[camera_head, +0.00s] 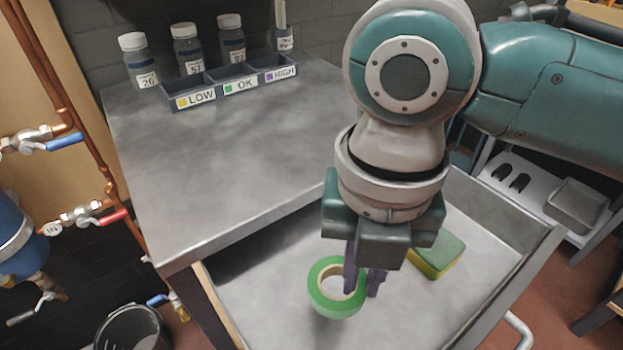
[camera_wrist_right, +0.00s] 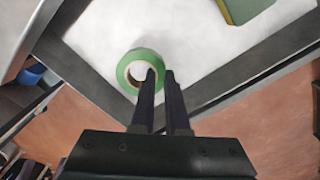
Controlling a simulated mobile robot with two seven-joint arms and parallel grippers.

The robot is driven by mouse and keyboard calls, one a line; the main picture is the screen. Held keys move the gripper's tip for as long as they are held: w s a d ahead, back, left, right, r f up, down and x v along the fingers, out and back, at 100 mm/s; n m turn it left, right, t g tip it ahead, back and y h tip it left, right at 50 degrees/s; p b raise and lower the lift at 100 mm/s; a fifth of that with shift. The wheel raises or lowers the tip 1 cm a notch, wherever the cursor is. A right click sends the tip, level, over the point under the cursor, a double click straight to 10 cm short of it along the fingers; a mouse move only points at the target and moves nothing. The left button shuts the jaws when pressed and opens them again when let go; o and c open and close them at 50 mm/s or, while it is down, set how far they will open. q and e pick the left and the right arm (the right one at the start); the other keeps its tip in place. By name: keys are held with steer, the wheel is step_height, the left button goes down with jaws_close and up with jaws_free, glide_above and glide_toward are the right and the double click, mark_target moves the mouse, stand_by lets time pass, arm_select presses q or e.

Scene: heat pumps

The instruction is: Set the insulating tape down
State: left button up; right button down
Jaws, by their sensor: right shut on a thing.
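The insulating tape is a green roll (camera_head: 325,302) with a pale core, in the head view over the open drawer (camera_head: 262,318). It also shows in the right wrist view (camera_wrist_right: 126,72). My right gripper (camera_head: 363,287) points down and is shut on the side of the roll, one finger inside the ring and one outside. The roll is low over the drawer floor; I cannot tell whether it touches it. My left gripper is not in view.
A green and yellow sponge (camera_head: 438,256) lies in the drawer to the right of the gripper. The metal worktop (camera_head: 220,150) above holds several bottles and a labelled sorting tray (camera_head: 232,88). The drawer floor left of the tape is clear.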

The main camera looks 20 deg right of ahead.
mark_target(352, 321)
step_height(352, 321, down, 7)
steer(key=shift+b, duration=0.9)
steer(key=shift+f, duration=0.2)
steer(key=c, duration=0.9)
jaws_free()
steer(key=shift+r, duration=0.1)
